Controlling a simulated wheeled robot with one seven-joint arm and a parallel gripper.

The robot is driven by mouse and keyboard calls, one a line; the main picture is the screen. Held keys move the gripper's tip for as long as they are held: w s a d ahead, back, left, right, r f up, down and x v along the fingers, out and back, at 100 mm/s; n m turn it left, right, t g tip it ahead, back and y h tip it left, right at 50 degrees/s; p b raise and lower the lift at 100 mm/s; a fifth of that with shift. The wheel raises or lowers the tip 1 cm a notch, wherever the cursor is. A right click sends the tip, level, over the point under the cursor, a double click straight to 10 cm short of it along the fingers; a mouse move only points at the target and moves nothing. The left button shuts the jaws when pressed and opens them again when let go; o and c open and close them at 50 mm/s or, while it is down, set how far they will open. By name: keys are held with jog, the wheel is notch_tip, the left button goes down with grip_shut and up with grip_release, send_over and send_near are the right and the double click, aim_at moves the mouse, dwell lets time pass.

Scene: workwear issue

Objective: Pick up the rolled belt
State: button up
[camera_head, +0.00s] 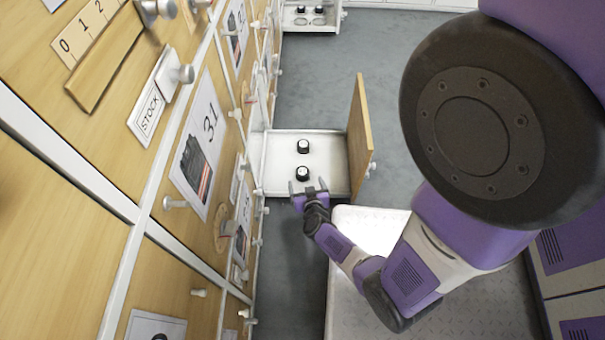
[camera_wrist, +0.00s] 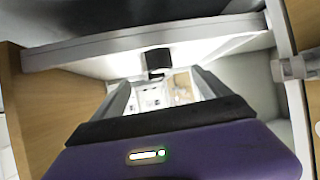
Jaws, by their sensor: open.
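Two small black rolls that look like rolled belts sit in the open white drawer in the head view: a nearer one (camera_head: 302,173) and a farther one (camera_head: 303,146). My gripper (camera_head: 307,184) is open at the drawer's near edge, just short of the nearer roll, with its fingers spread to either side. In the wrist view, one dark roll (camera_wrist: 157,60) shows ahead, between and beyond the fingertips (camera_wrist: 160,80). I see nothing between the fingers, and no contact with the roll is visible. Which roll this is cannot be told for certain.
The open drawer (camera_head: 275,180) has a wooden front (camera_head: 359,135) standing to the right. A wooden cabinet wall with knobs and picture labels (camera_head: 200,145) runs along the left. Another open drawer (camera_head: 310,27) is farther back. Grey floor (camera_head: 410,185) lies right of the drawer.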

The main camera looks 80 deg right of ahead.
aim_at(303, 173)
jog(key=shift+b+x, duration=2.3)
jog(key=shift+x, duration=1.3)
jog(key=shift+s+r, duration=0.1)
jog(key=shift+r, duration=0.05)
jog(key=c, duration=1.6)
jog(key=shift+r, duration=0.1)
